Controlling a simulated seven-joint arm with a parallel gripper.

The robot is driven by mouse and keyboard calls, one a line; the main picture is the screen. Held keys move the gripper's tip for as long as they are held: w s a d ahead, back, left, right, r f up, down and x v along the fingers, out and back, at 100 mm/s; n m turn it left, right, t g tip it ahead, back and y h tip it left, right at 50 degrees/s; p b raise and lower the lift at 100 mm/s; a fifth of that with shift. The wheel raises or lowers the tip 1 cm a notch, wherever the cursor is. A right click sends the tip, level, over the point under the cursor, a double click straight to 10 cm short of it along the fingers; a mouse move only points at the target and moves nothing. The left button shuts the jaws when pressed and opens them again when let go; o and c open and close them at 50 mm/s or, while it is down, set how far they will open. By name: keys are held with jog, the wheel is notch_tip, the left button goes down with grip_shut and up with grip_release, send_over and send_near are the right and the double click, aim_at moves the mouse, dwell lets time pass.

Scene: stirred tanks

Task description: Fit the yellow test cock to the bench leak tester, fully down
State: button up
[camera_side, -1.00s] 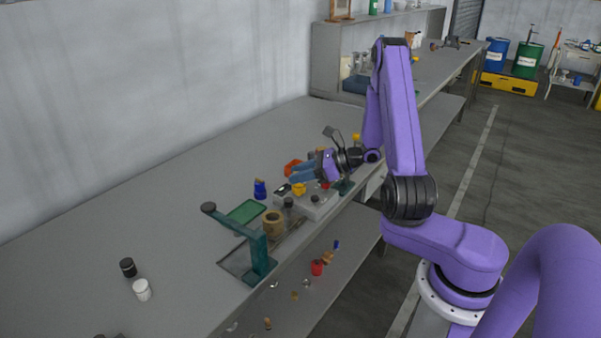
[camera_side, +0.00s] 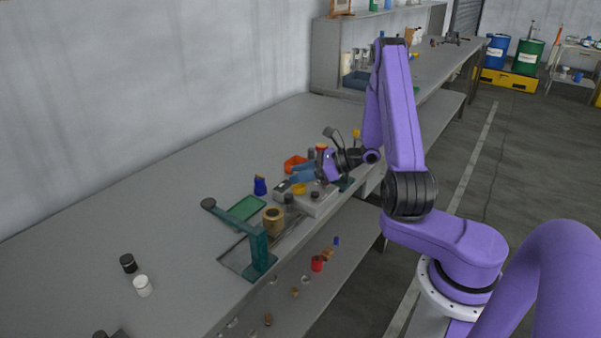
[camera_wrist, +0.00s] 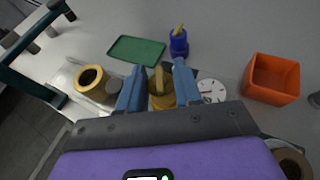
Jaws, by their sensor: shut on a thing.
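My gripper (camera_wrist: 158,70) has its two blue fingers on either side of the yellow test cock (camera_wrist: 160,98), with the cock's tan lever upright between them. In the side view, my gripper (camera_side: 296,178) is low over the bench leak tester, and the yellow cock (camera_side: 299,189) shows just below the fingers. The leak tester (camera_side: 318,203) is a pale grey block near the bench's front edge. Its round white gauge (camera_wrist: 211,90) shows right of the cock in the wrist view. The cock's lower end is hidden, so I cannot tell how far down it sits.
A blue cock (camera_wrist: 179,42) stands behind, near a green tray (camera_wrist: 136,50). An orange bin (camera_wrist: 272,78) is at right. A brass ring-shaped part (camera_wrist: 91,79) and a teal stand (camera_side: 258,250) are to the left.

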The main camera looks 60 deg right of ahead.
dwell(0.4)
jog(key=o, duration=1.7)
jog(key=shift+r, duration=4)
jog(key=shift+a, duration=0.1)
